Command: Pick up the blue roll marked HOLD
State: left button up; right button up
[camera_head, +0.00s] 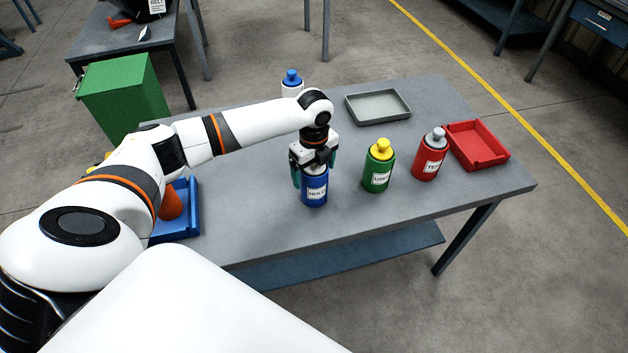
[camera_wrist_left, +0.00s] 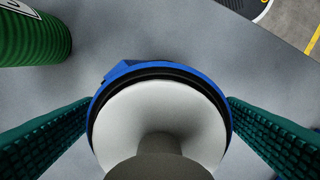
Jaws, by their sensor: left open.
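The blue roll marked HOLD (camera_head: 314,190) stands upright on the grey table, near its front edge. My left gripper (camera_head: 314,170) is directly above it, pointing down, with its green-padded fingers on either side of the roll. The gripper covers the roll's top in the head view. In the left wrist view the roll (camera_wrist_left: 122,76) shows end-on, with a blue rim and a pale round top, between the two open fingers (camera_wrist_left: 160,105). I cannot tell whether the pads touch its sides. My right gripper is not in view.
A green roll (camera_head: 377,172) and a red roll (camera_head: 428,160) stand to the right. A blue-capped white roll (camera_head: 291,82) is behind my arm. A grey tray (camera_head: 350,110), a red tray (camera_head: 504,155) and a blue tray (camera_head: 191,222) are on the table (camera_head: 400,215).

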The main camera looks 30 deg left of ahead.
pick_arm(q)
jog(key=shift+c, duration=0.2)
jog(key=c, duration=1.8)
jog(key=shift+o, duration=0.2)
jog(key=shift+r, duration=0.1)
jog(key=shift+r, duration=0.1)
notch_tip(320, 180, up, 10)
jog(key=shift+f+b, duration=0.1)
jog(key=shift+b, duration=0.6)
